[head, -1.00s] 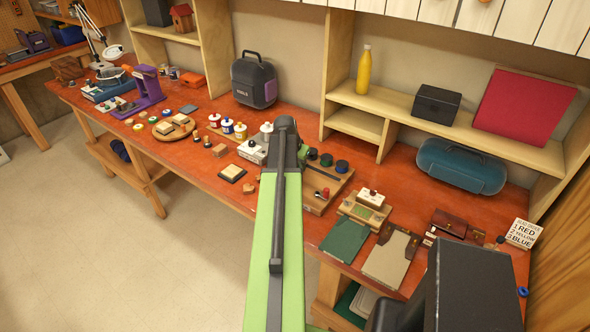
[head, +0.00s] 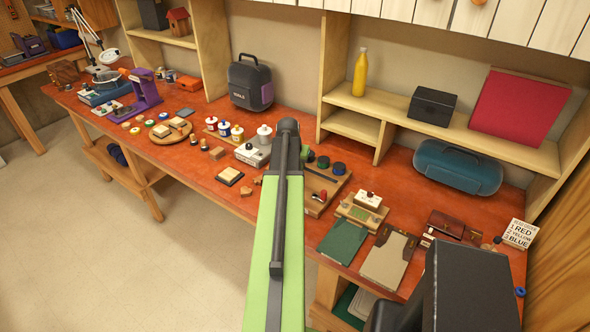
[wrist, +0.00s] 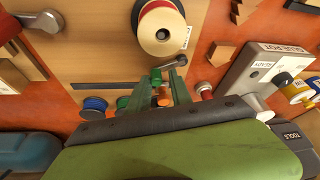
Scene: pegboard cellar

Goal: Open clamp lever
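My gripper (wrist: 160,92) shows in the wrist view as two green fingers with a gap between them, apparently empty. They are over a wooden board (wrist: 105,60). A grey metal lever (wrist: 38,22) shows at the upper left beside a wooden block. I cannot tell for sure which is the clamp lever. In the head view, my arm hides part of the board (head: 312,205), and the fingertips are not clear.
A blue disc (wrist: 95,104) and a small red cap (wrist: 204,89) lie near the fingers. The white box (wrist: 255,75) with labels is at the right. In the head view, a dark tool bag (head: 251,82) and a teal case (head: 457,167) stand at the back.

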